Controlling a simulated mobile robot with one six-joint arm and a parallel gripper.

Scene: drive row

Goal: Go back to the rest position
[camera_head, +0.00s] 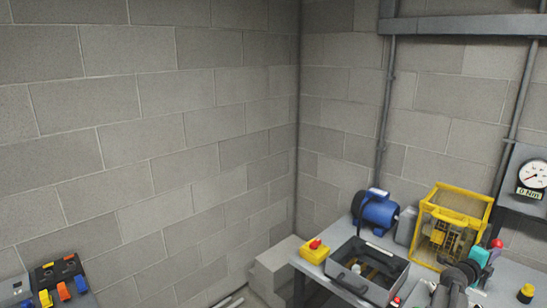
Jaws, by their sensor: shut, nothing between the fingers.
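I see no gripper fingers in the head camera view. A dark grey rounded part shows at the bottom right, and I cannot tell whether it is my arm or equipment on the bench. A grey bench (309,268) runs along the lower right, cut off by the bottom edge. On it stand a blue motor (376,210), a yellow guard cage (452,222) and a dark open tray (343,277).
A yellow box with a red button (315,250) sits at the bench's left corner. A round gauge (532,175) is at the right edge. A panel with coloured switches (62,280) is at the lower left. Block walls meet in a corner behind; pale blocks (277,265) lie beside the bench.

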